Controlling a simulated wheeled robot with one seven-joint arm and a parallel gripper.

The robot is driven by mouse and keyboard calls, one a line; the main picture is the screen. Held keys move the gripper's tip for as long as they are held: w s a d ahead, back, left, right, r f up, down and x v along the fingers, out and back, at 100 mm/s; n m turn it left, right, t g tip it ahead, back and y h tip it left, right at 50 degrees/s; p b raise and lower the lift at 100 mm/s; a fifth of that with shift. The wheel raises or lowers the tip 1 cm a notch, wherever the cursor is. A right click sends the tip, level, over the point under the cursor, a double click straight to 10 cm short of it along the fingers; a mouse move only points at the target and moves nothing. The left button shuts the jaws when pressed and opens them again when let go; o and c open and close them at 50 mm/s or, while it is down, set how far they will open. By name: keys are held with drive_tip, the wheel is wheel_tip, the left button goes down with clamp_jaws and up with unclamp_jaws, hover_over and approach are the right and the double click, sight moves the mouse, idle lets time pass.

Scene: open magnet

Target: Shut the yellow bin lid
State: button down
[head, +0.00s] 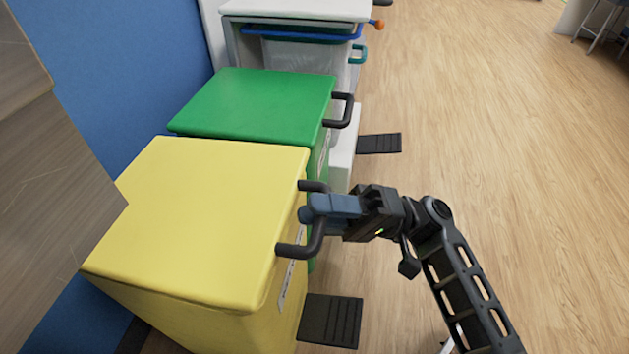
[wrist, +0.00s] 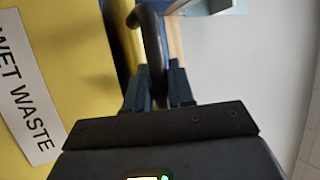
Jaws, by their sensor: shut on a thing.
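The yellow bin (head: 230,325) stands at the lower left in the head view, and its yellow lid (head: 205,215) lies flat over the top, with no clear gap visible. A dark curved handle (head: 286,250) sticks out from the lid's right edge. My gripper (head: 310,211) is at this handle, its fingers around the middle of the bar. In the wrist view the handle (wrist: 152,38) runs down between the two fingers of my gripper (wrist: 158,85), which are shut on it. The bin's yellow front with a "WET WASTE" label (wrist: 28,88) shows at the left there.
A green-lidded bin (head: 260,105) stands directly behind the yellow one, with a white cart (head: 295,10) beyond. Black pedals (head: 331,320) stick out at floor level. A wooden panel (head: 50,190) is close on the left. The wooden floor (head: 480,120) to the right is clear.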

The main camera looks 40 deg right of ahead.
drive_tip(key=shift+f+n+y, duration=0.3)
drive_tip(key=shift+f+y, duration=0.1)
drive_tip(key=shift+f, duration=1.15)
drive_tip(key=shift+f, duration=0.1)
drive_tip(key=c, duration=1.1)
unclamp_jaws()
drive_tip(key=shift+o, duration=0.2)
drive_tip(key=shift+d, duration=0.1)
drive_tip(key=p+v, duration=0.1)
drive_tip(key=v, duration=0.6)
drive_tip(key=shift+s+d+f, duration=0.15)
drive_tip(key=shift+d, duration=0.1)
